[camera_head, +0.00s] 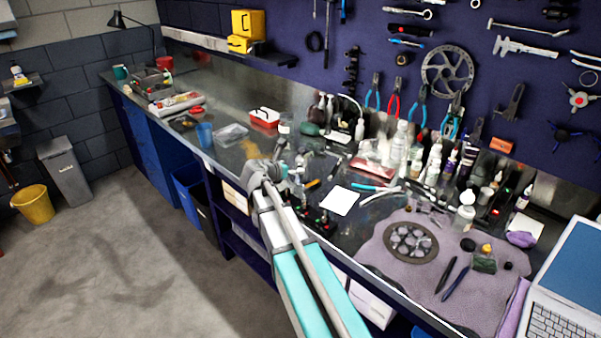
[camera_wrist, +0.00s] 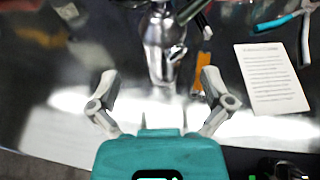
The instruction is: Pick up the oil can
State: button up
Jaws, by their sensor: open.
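A shiny silver metal can, which looks like the oil can (camera_wrist: 158,40), stands on the dark bench top in the upper middle of the wrist view. Its top runs out of the picture. My gripper (camera_wrist: 159,82) is open and empty, with one finger to the left and one to the right, and the can lies ahead between their lines. The fingers do not appear to touch it. In the head view my gripper (camera_head: 278,165) is over the front part of the bench, and the can is hard to make out among the clutter beside it.
A white printed card (camera_wrist: 270,78) lies right of the can, with an orange-handled tool (camera_wrist: 203,68) between them. Several bottles (camera_head: 400,145) crowd the bench behind and right. A blue cup (camera_head: 205,134) stands left. A purple mat (camera_head: 380,255) and a laptop (camera_head: 570,290) lie right.

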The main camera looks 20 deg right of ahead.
aim_at(299, 159)
jog(key=shift+b+x, duration=0.9)
jog(key=shift+x, duration=1.75)
jog(key=shift+s+d+r, duration=0.1)
jog(key=shift+s+r, duration=0.05)
jog(key=shift+c, duration=0.3)
jog(key=c, duration=1.3)
jog(key=shift+r, duration=0.15)
notch_tip(299, 159, up, 3)
jog(key=p, duration=0.3)
jog(key=shift+f, duration=0.2)
jog(key=s+a+r+p, duration=0.1)
jog(key=s+r+p, duration=0.2)
jog(key=s, duration=0.1)
jog(key=s+a+r+p, duration=0.1)
jog(key=s+r+p, duration=0.2)
jog(key=s, duration=0.2)
jog(key=s+a+r+p, duration=0.2)
jog(key=s+r+p, duration=0.2)
jog(key=shift+s, duration=0.2)
